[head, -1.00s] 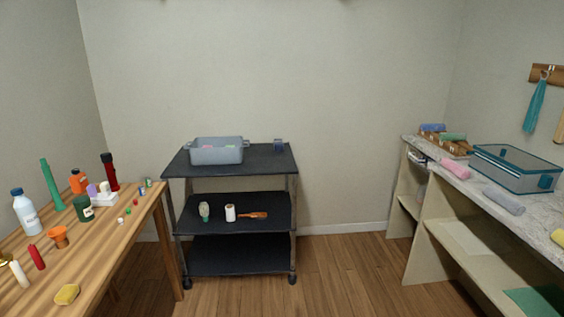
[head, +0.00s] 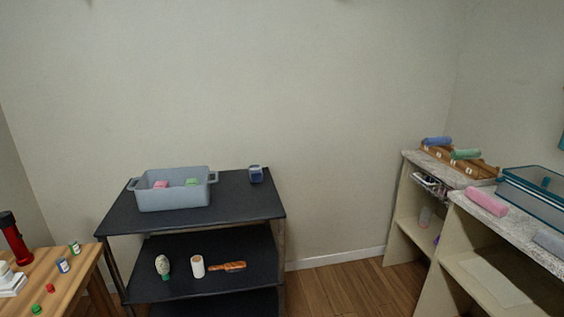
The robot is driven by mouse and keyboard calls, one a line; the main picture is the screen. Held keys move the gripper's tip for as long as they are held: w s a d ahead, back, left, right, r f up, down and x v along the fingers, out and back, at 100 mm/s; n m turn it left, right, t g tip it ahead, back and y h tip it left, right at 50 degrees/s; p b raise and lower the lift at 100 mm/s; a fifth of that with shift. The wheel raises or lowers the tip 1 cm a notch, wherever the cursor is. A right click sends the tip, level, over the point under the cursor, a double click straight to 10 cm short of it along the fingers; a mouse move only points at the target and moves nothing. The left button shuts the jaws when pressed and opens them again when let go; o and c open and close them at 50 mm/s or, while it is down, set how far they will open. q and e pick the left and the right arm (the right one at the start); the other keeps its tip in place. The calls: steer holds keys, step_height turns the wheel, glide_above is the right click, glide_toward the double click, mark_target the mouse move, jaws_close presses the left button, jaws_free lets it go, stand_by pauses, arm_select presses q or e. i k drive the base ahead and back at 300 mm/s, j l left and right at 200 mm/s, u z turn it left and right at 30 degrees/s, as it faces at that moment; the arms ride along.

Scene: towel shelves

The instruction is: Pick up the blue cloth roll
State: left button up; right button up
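A blue cloth roll (head: 437,141) lies on a wooden rack (head: 458,162) at the far end of the stone-topped shelf unit on the right. A green roll (head: 466,154) lies on the same rack, nearer to me. A pink roll (head: 486,201) lies on the counter in front of the rack. Neither of my grippers shows in the head view.
A black cart (head: 236,206) stands ahead, bearing a grey-blue bin (head: 174,197) and a small dark blue item (head: 256,174). A teal-framed box (head: 535,192) sits on the right counter. A wooden table (head: 84,283) is at lower left. Bare floor (head: 340,287) lies between cart and shelves.

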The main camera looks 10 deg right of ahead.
mark_target(444, 140)
steer(key=i+z, duration=0.25)
steer(key=i, duration=0.35)
steer(key=i+z, duration=0.3)
steer(key=i, duration=0.35)
